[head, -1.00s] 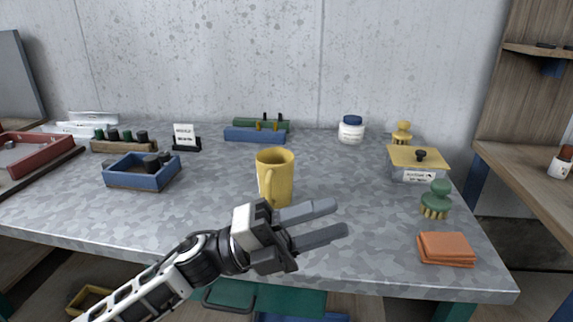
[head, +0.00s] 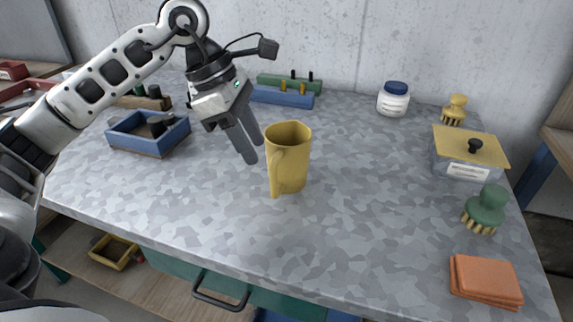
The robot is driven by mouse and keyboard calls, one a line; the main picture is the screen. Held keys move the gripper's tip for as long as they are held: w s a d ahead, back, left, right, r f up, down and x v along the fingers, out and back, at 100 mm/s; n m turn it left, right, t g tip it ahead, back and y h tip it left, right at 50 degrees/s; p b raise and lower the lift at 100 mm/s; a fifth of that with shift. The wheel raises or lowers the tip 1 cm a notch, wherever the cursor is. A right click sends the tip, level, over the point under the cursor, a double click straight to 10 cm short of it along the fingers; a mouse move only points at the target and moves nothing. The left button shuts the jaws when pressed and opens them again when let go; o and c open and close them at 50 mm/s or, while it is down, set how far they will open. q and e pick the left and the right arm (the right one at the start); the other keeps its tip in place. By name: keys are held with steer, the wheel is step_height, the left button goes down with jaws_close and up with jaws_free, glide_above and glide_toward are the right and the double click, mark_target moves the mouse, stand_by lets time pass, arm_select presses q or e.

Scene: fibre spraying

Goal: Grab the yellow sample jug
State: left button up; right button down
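The yellow jug (head: 290,160) stands upright near the middle of the grey patterned table (head: 350,230). Its handle faces the front left. My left gripper (head: 251,148) is just left of the jug, above the table, with its fingers pointing down and a little to the right. The two fingers are parted with a narrow gap, and nothing shows between them. The fingers seem apart from the jug. My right gripper is not in view.
A blue tray (head: 152,146) stands left. A blue rack (head: 283,97) and a green rack stand behind. At right are a white jar (head: 393,99), a lidded box (head: 466,153), a green brush (head: 485,208), a yellow brush and orange cloths (head: 485,279). The front middle is clear.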

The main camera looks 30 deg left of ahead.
mark_target(284, 165)
arm_select(q)
steer(key=shift+p+x, duration=0.4)
steer(key=shift+x, duration=3.75)
steer(key=shift+a, duration=0.1)
jaws_close()
